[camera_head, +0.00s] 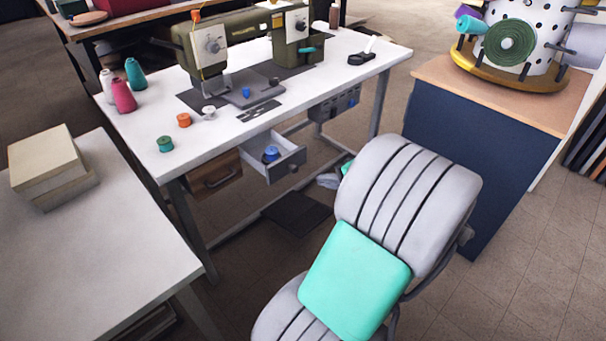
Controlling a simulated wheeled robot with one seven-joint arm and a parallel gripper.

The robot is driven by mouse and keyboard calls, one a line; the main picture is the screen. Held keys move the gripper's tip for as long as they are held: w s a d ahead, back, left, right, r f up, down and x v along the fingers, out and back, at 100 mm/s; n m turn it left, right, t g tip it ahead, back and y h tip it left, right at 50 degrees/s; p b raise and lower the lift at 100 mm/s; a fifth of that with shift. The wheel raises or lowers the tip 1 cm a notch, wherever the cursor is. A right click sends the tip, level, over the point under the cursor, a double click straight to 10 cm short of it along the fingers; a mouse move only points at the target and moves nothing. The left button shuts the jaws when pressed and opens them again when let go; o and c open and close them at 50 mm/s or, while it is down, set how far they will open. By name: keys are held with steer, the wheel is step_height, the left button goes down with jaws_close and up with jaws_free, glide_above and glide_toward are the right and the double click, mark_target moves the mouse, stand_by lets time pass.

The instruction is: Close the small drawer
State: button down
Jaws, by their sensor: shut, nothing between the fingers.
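The small drawer (290,165) is under the front edge of the white sewing table (225,135). It is grey with a dark round knob, and it is pulled out toward the front. A blue spool (271,154) lies inside it. To its left, a wooden drawer front (213,174) with a dark handle sits under the same tabletop.
A pale table (75,250) with a box is at left. A dark blue cabinet (470,175) is at right.

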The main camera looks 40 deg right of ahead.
mark_target(296, 170)
steer(key=x, duration=0.2)
steer(key=r+b+x, duration=0.1)
steer(key=x, duration=0.2)
steer(key=w+x, duration=0.1)
steer(key=x, duration=0.2)
steer(key=shift+w+a+r+b, duration=0.1)
steer(key=shift+w+r+b, duration=0.05)
steer(key=shift+b, duration=0.15)
steer(key=shift+w, duration=0.15)
steer(key=shift+r, duration=0.1)
